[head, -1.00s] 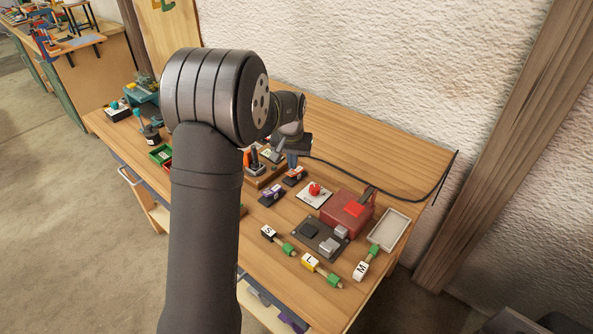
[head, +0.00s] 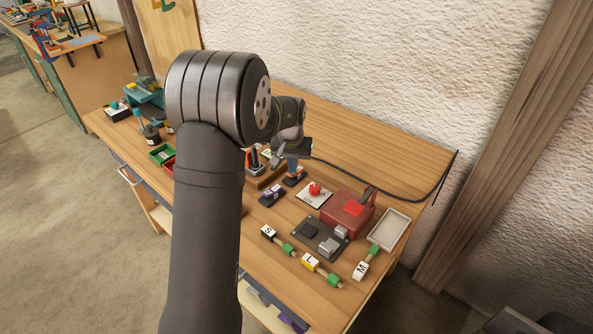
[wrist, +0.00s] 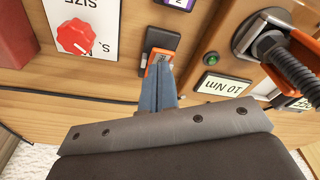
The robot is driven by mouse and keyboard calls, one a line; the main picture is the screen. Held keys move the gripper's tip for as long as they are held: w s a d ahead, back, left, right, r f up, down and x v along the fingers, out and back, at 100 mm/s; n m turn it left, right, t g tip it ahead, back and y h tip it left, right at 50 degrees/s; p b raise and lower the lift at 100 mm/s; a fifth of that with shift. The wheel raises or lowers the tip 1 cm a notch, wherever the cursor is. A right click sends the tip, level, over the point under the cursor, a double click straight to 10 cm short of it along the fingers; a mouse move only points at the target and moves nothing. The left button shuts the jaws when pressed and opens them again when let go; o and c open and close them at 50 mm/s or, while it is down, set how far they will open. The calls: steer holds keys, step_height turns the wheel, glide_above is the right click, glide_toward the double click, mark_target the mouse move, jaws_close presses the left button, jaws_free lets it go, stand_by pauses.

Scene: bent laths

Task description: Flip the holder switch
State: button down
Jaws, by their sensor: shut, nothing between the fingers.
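A small black switch block with an orange-and-white label (wrist: 161,42) lies right at my fingertips in the wrist view; in the head view it is the orange-marked block (head: 295,178) under my gripper. A similar block with a purple label (head: 271,195) sits nearer the front, and its edge shows in the wrist view (wrist: 180,3). I cannot read which one is the holder switch. My gripper (wrist: 158,70) is shut and empty, its blue fingers over the orange-labelled block, hiding part of it. Whether they touch it I cannot tell.
Beside it are a red knob on a white plate (wrist: 75,36) and a wooden tool holder with a "10 Nm" plate (wrist: 229,84), a green lamp (wrist: 212,58) and an orange-black tool (wrist: 284,61). A red box (head: 349,211) and tray (head: 389,229) stand right.

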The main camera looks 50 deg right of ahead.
steer(key=shift+f, duration=0.4)
steer(key=shift+r, duration=3.55)
steer(key=shift+f, duration=0.15)
steer(key=shift+f, duration=3.3)
step_height(320, 180, up, 8)
steer(key=shift+f, duration=0.25)
